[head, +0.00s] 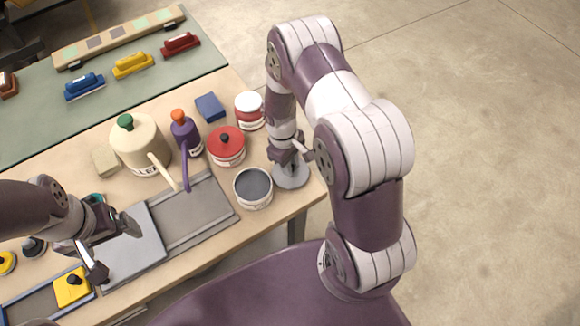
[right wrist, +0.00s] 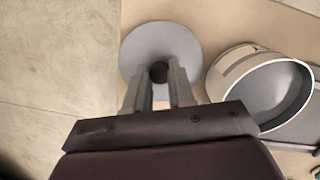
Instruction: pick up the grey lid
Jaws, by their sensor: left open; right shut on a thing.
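The grey lid (head: 289,180) is a flat round disc with a dark knob, near the right edge of the table in the head view. My right gripper (head: 290,158) is over it, shut on its knob. In the right wrist view, the two fingers of the right gripper (right wrist: 160,88) stand on either side of the dark knob, and the lid (right wrist: 150,38) lies flat beyond them. I cannot tell whether the lid touches the table. My left gripper (head: 114,248) is open and empty above a grey panel at the left.
An open white pot (head: 253,203) with a grey inside stands just left of the lid; it also shows in the right wrist view (right wrist: 232,70).

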